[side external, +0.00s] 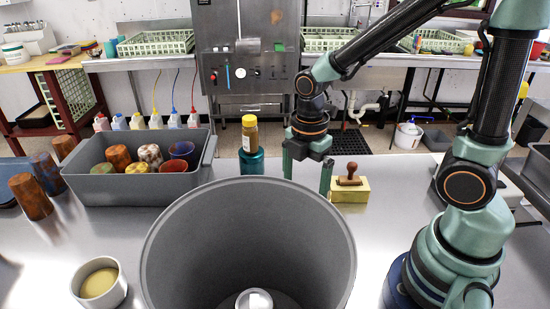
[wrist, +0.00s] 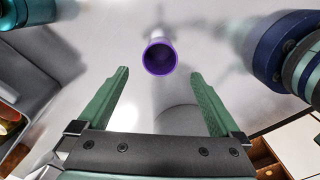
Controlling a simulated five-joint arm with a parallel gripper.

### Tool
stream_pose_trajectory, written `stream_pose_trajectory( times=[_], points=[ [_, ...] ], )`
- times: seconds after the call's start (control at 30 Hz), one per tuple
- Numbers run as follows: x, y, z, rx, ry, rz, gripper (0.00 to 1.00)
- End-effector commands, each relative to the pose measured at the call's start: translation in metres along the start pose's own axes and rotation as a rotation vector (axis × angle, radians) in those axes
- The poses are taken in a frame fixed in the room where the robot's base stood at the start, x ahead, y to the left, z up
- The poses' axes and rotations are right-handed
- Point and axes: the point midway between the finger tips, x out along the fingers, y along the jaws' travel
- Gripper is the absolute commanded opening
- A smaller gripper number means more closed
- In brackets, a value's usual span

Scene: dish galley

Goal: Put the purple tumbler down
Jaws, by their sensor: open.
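The purple tumbler (wrist: 160,57) shows in the wrist view on the pale tabletop, its open mouth facing the camera. It stands apart from both fingers, near the gap between their tips. My gripper (wrist: 160,73) is open and nothing is clamped in it. In the side view my gripper (side external: 307,168) hangs pointing down above the counter, behind the large grey bin. I cannot make out the purple tumbler there; the bin probably hides it.
A large grey bin (side external: 165,245) fills the front middle. A grey tray (side external: 130,190) with several tumblers stands left. A teal cylinder (side external: 252,162), a yellow-capped bottle (side external: 250,135) and a stamp on a gold block (side external: 349,190) flank the gripper. A white bowl (side external: 120,292) is front left.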

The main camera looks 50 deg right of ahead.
Motion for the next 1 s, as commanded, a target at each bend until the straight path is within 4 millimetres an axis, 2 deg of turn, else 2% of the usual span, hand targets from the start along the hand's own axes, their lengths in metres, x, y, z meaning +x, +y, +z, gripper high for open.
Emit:
stream_pose_trajectory(
  times=[0.17,0.27,0.37,0.7,0.83,1.0],
  points=[
    [-0.014,0.0,0.0,0.008,0.0,0.005,1.0],
    [-0.023,0.001,0.002,0.077,0.004,0.029,1.0],
    [-0.038,0.002,0.005,0.247,0.017,0.084,1.0],
    [-0.104,-0.004,0.021,1.11,0.211,0.319,1.0],
    [-0.12,-0.009,0.025,1.351,0.306,0.365,1.0],
    [-0.13,-0.012,0.028,1.513,0.377,0.386,1.0]
  ],
)
